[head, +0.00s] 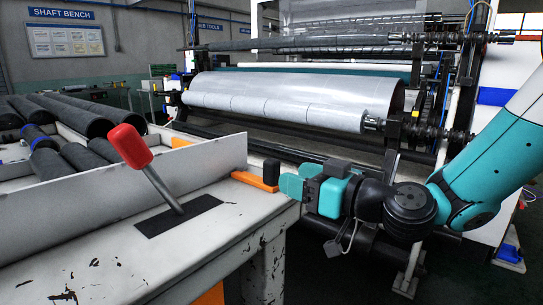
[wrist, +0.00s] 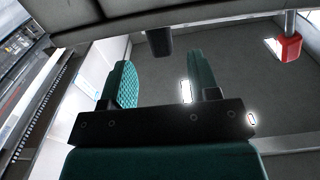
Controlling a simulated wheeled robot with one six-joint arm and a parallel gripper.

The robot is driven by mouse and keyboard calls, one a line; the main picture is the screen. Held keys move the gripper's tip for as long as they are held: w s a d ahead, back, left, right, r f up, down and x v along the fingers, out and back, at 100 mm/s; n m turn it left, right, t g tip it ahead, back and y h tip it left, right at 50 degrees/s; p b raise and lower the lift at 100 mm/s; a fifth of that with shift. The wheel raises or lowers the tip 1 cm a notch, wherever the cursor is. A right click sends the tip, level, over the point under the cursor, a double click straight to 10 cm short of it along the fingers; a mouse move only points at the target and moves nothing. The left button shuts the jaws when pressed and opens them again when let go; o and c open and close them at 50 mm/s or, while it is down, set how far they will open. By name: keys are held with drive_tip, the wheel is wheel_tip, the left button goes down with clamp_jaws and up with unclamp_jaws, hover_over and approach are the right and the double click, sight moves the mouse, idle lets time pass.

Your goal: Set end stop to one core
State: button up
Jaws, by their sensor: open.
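An orange bar (head: 253,181) with a black grip (head: 271,172) sits at the right edge of the white bench; it appears to be the end stop. In the wrist view the black grip (wrist: 159,42) lies just ahead of my fingertips, roughly between their lines. My gripper (head: 291,184) is open and empty, just right of the grip in the head view. Its two teal fingers (wrist: 160,62) stand apart in the wrist view. Any marking for one core is not visible.
A red-knobbed lever (head: 130,147) leans left from a black plate on the bench (head: 90,250); its red knob (wrist: 290,47) shows at upper right in the wrist view. Dark cores (head: 70,115) lie in the tray behind. The winder with its film roll (head: 280,97) stands beyond.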

sight(277, 172)
drive_tip(key=p+x, duration=0.2)
drive_tip(key=x, duration=0.4)
drive_tip(key=shift+w+a, duration=0.25)
drive_tip(key=shift+a, duration=0.1)
